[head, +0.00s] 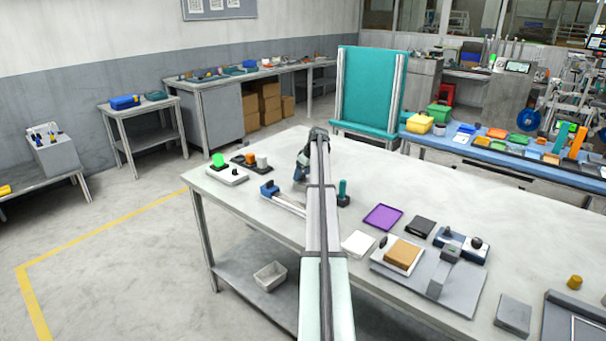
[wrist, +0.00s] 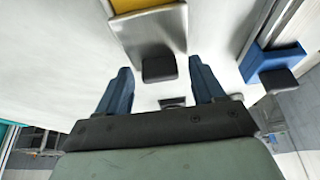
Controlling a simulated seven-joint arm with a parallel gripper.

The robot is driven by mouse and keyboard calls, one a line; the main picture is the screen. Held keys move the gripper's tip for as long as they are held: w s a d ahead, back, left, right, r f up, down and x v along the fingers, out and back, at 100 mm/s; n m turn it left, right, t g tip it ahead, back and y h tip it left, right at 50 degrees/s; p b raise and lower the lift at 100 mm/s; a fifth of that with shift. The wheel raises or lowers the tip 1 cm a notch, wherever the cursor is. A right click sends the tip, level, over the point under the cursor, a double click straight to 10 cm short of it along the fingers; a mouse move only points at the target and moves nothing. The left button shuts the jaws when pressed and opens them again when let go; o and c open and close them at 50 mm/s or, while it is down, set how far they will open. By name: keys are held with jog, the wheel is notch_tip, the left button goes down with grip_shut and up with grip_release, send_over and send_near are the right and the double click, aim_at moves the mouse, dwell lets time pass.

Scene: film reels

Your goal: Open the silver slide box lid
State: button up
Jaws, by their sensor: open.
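In the wrist view a silver box-like body (wrist: 152,32) with a yellow panel at the top edge of the picture and a dark tab (wrist: 159,68) fits the silver slide box. My gripper (wrist: 162,84) is open, its two blue fingers on either side of the tab with gaps; touching cannot be told. A smaller dark piece shows between the fingers near the palm. In the head view my gripper (head: 301,172) is low over the far left part of the table, and my arm hides much of the area, so I cannot make out the box there.
A blue block with a dark knob (wrist: 278,78) stands right of the gripper in the wrist view. On the table (head: 480,205) are a white base with a green button (head: 228,175), a teal post (head: 342,192), a purple tray (head: 383,217) and a brown block (head: 402,253). The table's back is clear.

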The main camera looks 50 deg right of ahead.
jog(key=v, duration=1.4)
jog(key=shift+f, duration=0.1)
